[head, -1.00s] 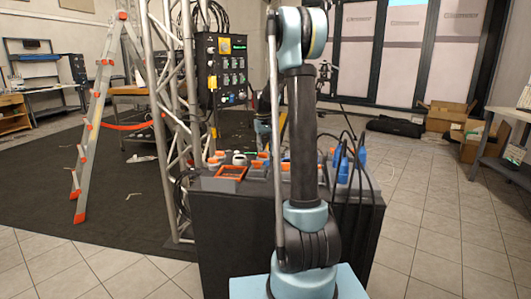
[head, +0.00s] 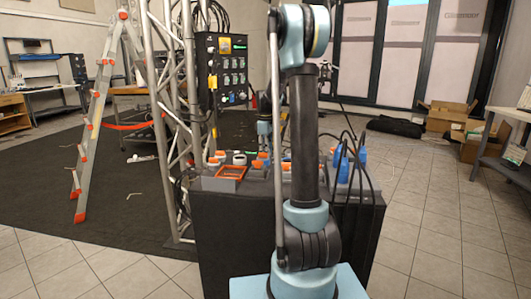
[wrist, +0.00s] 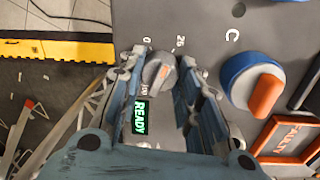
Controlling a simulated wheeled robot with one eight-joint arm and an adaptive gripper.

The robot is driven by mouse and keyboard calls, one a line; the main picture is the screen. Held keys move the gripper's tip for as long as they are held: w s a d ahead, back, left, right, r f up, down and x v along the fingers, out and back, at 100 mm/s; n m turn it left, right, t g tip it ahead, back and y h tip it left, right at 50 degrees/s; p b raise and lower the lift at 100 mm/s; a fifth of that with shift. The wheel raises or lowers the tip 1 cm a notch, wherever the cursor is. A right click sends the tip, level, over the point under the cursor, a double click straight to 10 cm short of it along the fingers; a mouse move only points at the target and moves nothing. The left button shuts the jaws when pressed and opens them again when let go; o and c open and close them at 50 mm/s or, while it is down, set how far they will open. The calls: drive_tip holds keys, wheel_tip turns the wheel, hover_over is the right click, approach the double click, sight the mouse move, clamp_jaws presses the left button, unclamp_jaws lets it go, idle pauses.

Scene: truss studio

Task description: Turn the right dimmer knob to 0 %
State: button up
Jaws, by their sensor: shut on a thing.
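My gripper (wrist: 161,62) is shut on the knob, one finger on each side. The fingers cover part of the scale, and I cannot tell exactly where the knob points. A lit green "READY" display (wrist: 140,115) shows between the fingers. In the head view, my own arm hides the gripper; I cannot pick out the knob there.
A black-yellow edge (wrist: 60,48) lies left. In the head view, blue plugs with cables (head: 343,165) stand right of my arm; a truss (head: 172,120) stands left.

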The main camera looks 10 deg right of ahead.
drive_tip(key=n, duration=0.5)
drive_tip(key=shift+d, duration=0.15)
drive_tip(key=n, duration=0.5)
drive_tip(key=shift+n+y, duration=0.3)
idle(0.3)
drive_tip(key=o, duration=1)
drive_tip(key=shift+o, duration=0.2)
wheel_tip(320, 180, up, 12)
drive_tip(key=shift+s+d, duration=0.15)
drive_tip(key=shift+s, duration=0.15)
drive_tip(key=shift+f, duration=0.1)
